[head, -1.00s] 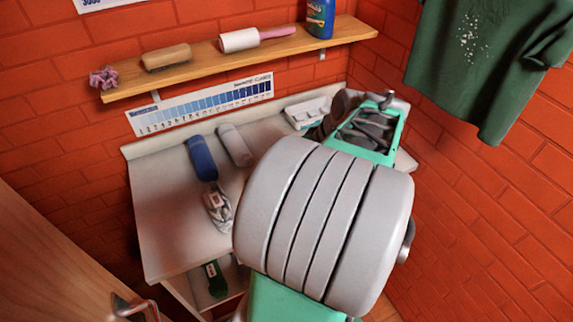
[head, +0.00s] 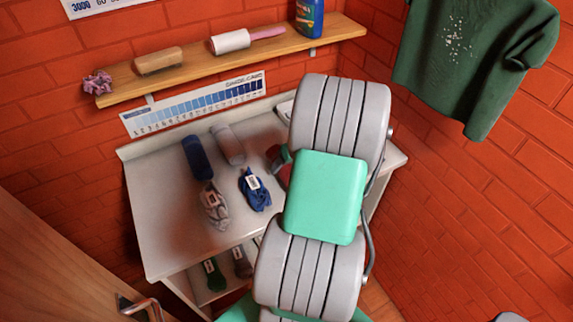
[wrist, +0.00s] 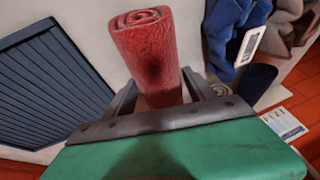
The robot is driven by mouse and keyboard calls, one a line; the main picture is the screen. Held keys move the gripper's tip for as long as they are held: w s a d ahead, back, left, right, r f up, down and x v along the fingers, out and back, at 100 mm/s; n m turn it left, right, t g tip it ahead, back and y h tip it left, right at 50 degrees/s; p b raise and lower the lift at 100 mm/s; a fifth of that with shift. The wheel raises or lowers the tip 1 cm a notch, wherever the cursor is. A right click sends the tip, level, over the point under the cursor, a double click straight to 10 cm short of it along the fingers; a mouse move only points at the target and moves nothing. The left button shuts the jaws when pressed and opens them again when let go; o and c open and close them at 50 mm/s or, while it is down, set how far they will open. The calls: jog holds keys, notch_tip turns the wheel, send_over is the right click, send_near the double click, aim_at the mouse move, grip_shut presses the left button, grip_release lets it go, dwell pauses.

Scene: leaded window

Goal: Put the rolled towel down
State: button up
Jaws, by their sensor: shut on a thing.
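The rolled towel, red with a spiral end, stands out between the fingers of my gripper (wrist: 157,94) in the wrist view; the towel (wrist: 145,50) has a dark patch on its side. My gripper is shut on it. In the head view a bit of the red towel (head: 284,176) shows over the right part of the white worktop (head: 165,225), mostly hidden by my arm. I cannot tell whether it touches the worktop. A dark blue rolled towel (head: 198,158) and a pale grey one (head: 228,145) lie at the back left.
A tagged blue bundle (head: 255,190) and a tagged beige bundle (head: 214,206) lie left of my gripper. A dark slatted panel (wrist: 55,85) is beside the towel in the wrist view. A wooden shelf (head: 190,68) hangs above. The worktop's front left is clear.

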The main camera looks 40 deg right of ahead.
jog(key=o, duration=1.6)
jog(key=shift+f, duration=0.1)
